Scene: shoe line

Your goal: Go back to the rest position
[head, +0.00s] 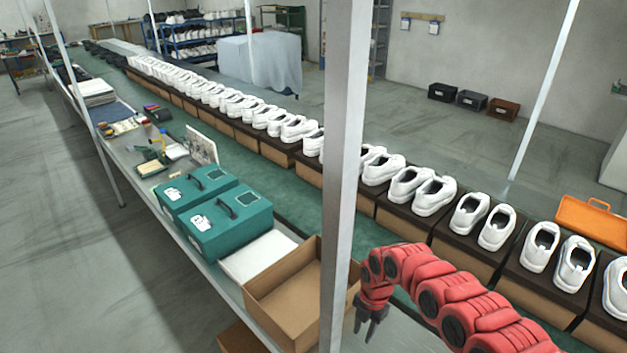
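My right gripper (366,326) hangs pointing down at the lower middle of the head view, at the end of my red arm that comes in from the lower right. Its two dark fingers show a gap between them, and nothing is seen held. It is just to the right of an open, empty cardboard box (273,304) and the grey post. My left gripper is not in view.
A grey post (345,150) stands close to my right gripper. White shoes (435,195) line the conveyor on brown boxes. Two teal cases (228,226) and a white sheet sit on the bench at left. An orange case (592,221) is at right.

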